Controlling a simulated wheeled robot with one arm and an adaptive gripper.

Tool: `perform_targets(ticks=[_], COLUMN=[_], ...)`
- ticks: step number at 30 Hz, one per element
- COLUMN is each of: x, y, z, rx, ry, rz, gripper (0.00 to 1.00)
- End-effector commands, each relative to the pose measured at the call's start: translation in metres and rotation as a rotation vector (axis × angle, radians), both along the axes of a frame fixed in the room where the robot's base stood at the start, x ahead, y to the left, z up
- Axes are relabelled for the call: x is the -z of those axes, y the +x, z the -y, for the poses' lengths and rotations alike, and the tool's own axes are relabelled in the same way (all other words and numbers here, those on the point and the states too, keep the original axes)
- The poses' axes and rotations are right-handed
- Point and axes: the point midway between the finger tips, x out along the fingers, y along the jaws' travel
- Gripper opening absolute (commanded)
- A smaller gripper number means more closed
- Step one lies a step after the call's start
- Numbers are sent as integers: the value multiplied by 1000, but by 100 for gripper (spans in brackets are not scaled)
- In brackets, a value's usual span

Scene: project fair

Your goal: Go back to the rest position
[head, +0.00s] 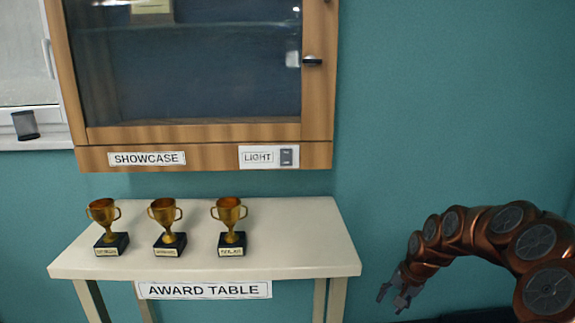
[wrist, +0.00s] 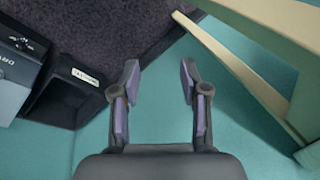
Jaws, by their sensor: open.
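My gripper (head: 399,292) is at the right in the head view, at the end of my copper-coloured arm, right of the award table and pointing downward. In the wrist view its two fingers (wrist: 160,85) are spread apart with nothing between them. The gripper is open and touches nothing that I can see.
The award table (head: 310,235) bears three gold trophies (head: 103,225), (head: 166,225), (head: 229,225) on black bases. A wooden showcase (head: 205,135) with a light switch (head: 287,157) hangs above. In the wrist view a table leg (wrist: 240,70) and a dark labelled box (wrist: 68,95) flank the gripper.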

Motion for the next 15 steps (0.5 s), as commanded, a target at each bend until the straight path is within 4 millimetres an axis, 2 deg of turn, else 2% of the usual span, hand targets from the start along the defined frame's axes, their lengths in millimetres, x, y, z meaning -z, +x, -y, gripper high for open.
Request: perform_targets(ticks=[1, 3, 9, 15], x=[-33, -61, -132, -190], y=[-10, -25, -79, -143], z=[-15, -32, -73, -99], rx=[-45, -106, -266, -401], ry=[-2, -9, -39, -83], rz=[2, -2, -25, -69], gripper=[45, 45, 45, 45])
